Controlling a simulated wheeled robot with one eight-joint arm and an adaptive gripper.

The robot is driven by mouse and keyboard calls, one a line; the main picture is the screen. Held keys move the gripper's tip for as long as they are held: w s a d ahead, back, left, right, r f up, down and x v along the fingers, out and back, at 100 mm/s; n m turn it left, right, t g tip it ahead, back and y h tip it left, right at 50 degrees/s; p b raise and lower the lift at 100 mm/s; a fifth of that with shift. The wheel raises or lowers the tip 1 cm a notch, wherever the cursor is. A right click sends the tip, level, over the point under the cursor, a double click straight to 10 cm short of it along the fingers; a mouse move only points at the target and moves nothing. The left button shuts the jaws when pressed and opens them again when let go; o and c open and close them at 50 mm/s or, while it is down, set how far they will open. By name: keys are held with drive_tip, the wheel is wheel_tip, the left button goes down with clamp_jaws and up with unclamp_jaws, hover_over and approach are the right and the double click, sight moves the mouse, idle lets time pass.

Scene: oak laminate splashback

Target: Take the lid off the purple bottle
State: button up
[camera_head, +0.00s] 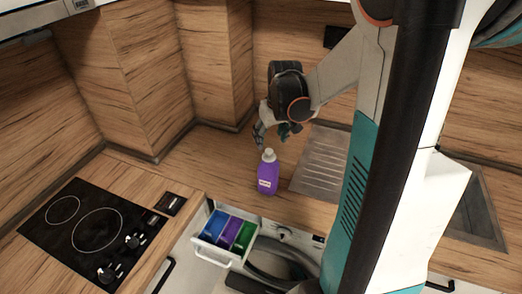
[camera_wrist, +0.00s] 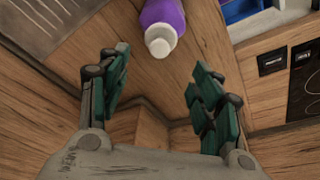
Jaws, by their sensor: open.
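The purple bottle (camera_head: 268,176) stands upright on the wooden counter in the head view, with its white lid (camera_head: 268,155) on top. In the wrist view the bottle (camera_wrist: 163,14) is at the top edge, partly cut off, with its lid (camera_wrist: 160,43) pointing toward my gripper. My gripper (camera_wrist: 157,88) is open and empty, its two green-padded fingers spread apart. The lid lies beyond the fingertips and is not between the fingers. In the head view my gripper (camera_head: 272,135) is just above and behind the bottle, apart from it.
A metal drainboard (camera_head: 320,165) lies right of the bottle. An open drawer (camera_head: 226,234) with blue, purple and green compartments juts out below the counter. A black hob (camera_head: 90,232) is at the left. Wooden walls stand close behind my gripper. The counter left of the bottle is clear.

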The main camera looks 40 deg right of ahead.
sight(269, 150)
drive_tip(key=shift+s+b+x, duration=0.15)
drive_tip(key=shift+b+x, duration=0.15)
drive_tip(key=shift+x, duration=1.6)
drive_tip(key=shift+s+b+x, duration=0.15)
drive_tip(key=shift+b+x, duration=0.1)
drive_tip(key=shift+x, duration=1.65)
drive_tip(key=shift+c, duration=0.3)
drive_tip(key=c, duration=0.7)
